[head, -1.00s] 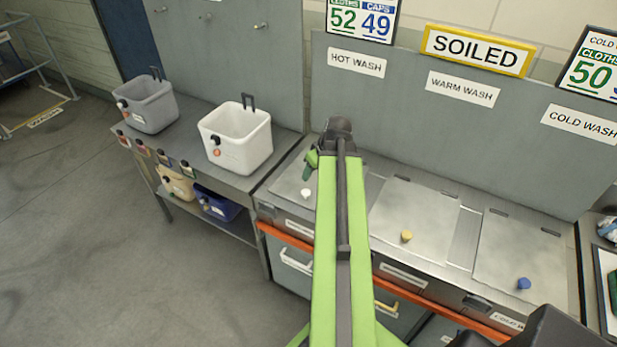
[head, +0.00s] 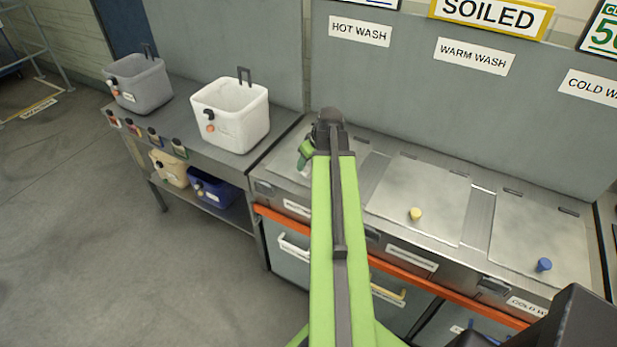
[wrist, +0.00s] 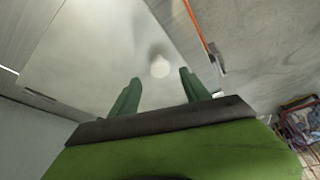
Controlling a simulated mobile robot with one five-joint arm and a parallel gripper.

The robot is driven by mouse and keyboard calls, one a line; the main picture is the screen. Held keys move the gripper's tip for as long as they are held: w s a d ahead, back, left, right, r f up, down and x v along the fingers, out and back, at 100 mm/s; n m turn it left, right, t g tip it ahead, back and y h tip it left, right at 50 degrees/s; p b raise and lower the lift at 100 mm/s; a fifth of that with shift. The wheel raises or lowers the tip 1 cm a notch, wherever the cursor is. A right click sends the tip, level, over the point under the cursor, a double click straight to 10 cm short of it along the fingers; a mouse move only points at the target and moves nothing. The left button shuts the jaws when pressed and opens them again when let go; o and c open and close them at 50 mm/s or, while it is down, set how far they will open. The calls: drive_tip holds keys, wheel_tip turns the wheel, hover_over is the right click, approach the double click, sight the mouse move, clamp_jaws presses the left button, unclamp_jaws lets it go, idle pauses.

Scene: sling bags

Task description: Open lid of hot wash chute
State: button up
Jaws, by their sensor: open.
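The hot wash chute lid (head: 287,170) is a flat metal panel below the HOT WASH sign, partly hidden by my arm in the head view. In the wrist view the lid (wrist: 90,50) fills much of the picture, and its round white knob (wrist: 160,66) shows near the middle. My gripper (wrist: 159,78) is open. Its two green fingers stand either side of the knob as seen, with the knob just past the fingertips; I cannot tell how far apart in depth. In the head view my gripper (head: 304,158) is over the lid, and the knob is hidden. The lid lies flat, shut.
The warm wash lid (head: 418,195) with a yellow knob (head: 415,214) and cold wash lid (head: 540,235) with a blue knob (head: 544,264) are to the right. A side table holds a white bin (head: 230,118) and grey bin (head: 138,85). Floor at left is clear.

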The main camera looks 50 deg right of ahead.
sight(305, 169)
drive_tip(key=b+x, duration=0.2)
drive_tip(key=x, duration=0.2)
drive_tip(key=shift+f, duration=0.2)
drive_tip(key=shift+r, duration=0.1)
clamp_jaws()
idle(1.0)
